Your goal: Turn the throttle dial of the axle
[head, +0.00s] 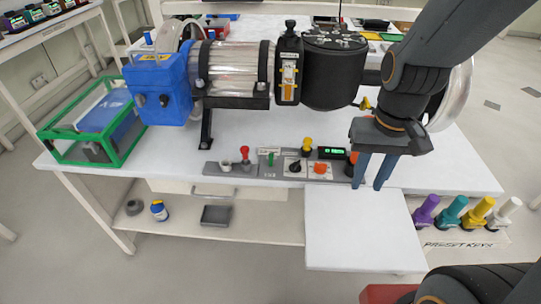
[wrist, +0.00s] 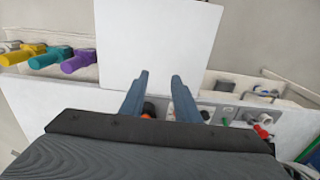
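The axle machine (head: 235,70) stands along the bench, with a blue block, a clear cylinder, black housings and a metal wheel. In front of it lies a grey control strip (head: 235,168) with several controls. These include a black knob (head: 295,166), an orange knob (head: 320,168), a yellow-topped control (head: 307,145) and a red-topped lever (head: 244,152). I cannot tell which is the throttle dial. My gripper (head: 368,186) is open and empty, pointing down at the strip's right end, partly hiding an orange-red part. In the wrist view, my gripper (wrist: 160,75) has its fingers apart.
A white panel (head: 362,230) juts from the bench front below my gripper. Purple, teal, yellow and white keys (head: 453,213) stand at the right. A green-framed box (head: 95,125) sits at the left. A green-lit display (head: 332,153) is beside the knobs.

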